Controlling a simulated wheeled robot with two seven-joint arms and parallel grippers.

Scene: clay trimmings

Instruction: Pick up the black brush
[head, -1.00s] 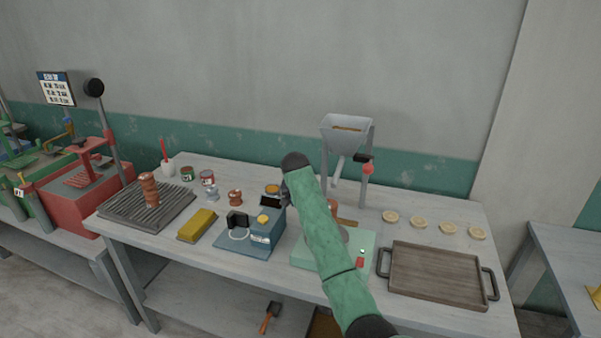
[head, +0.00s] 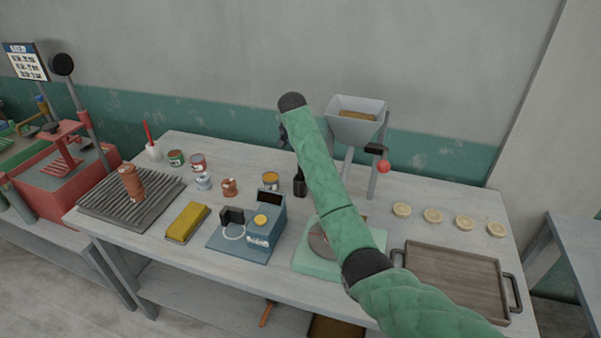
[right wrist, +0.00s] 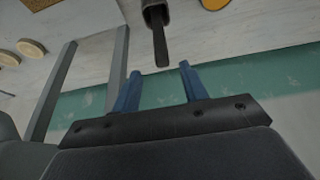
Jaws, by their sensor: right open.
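What appears to be the black brush is the dark upright thing (head: 299,184) on the table behind the blue scale, partly hidden by my right arm in the head view. In the right wrist view its black handle (right wrist: 160,44) sticks out of a dark holder, with the tip just short of the gap between my fingers. My right gripper (right wrist: 159,82) is open with blue fingers and nothing between them. In the head view it is mostly hidden behind my green sleeve. My left gripper is in neither view.
The hopper stand (head: 356,122) rises to the right. A wooden tray (head: 455,280) and several pale discs (head: 433,216) lie further right.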

